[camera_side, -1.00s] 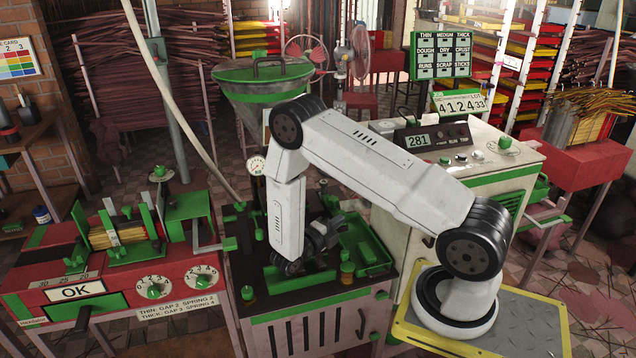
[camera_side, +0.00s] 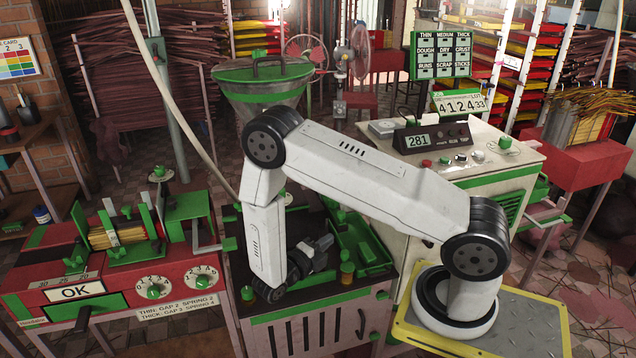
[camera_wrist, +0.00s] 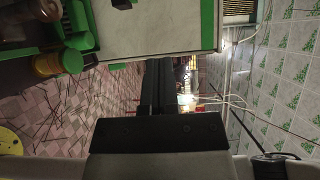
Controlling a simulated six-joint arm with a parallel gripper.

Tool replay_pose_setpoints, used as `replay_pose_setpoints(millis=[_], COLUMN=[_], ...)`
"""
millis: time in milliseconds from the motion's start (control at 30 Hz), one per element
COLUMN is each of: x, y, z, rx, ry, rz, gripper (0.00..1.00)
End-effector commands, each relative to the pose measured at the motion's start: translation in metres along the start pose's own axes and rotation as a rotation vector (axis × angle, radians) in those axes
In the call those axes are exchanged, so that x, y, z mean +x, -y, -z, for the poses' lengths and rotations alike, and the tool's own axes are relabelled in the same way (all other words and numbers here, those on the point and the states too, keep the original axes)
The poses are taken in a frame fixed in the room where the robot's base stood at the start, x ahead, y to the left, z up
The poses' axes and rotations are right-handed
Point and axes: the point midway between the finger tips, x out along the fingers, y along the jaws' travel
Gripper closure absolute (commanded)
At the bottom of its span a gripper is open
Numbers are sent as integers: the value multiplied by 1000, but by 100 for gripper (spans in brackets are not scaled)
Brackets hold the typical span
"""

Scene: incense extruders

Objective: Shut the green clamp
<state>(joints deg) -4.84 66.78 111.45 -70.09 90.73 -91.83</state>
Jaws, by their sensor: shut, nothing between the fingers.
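I cannot single out the green clamp for certain. Several green fittings sit on the dark-topped extruder bench (camera_side: 315,300), and my arm hides part of that top. My gripper (camera_side: 324,243) is low over the bench's front middle, left of the amber-and-green jar (camera_side: 347,272) and the green tray (camera_side: 358,238). Its dark fingers point to the right and slightly back. In the wrist view my gripper's black fingers (camera_wrist: 158,85) are together with nothing between them. The amber jar (camera_wrist: 46,66) and green parts show at upper left there, apart from the fingers.
The green-rimmed hopper (camera_side: 262,85) stands behind my arm. The red machine (camera_side: 110,265) with an OK sign and two dials is at left. A white cabinet (camera_side: 455,190) with a 281 display stands behind and right. Another small jar (camera_side: 248,294) is at the bench's front left.

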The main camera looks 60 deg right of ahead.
Motion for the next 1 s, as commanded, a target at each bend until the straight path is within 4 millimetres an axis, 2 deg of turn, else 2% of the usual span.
replay_pose_setpoints(millis=[200,400,767,1000], x=[-31,-48,-54,-52], y=[0,0,1,8], z=[0,0,1,8], rx=[0,-1,6,129], ry=[3,2,-6,-80], rz=[-1,1,-6,-95], gripper=[100,100,100,100])
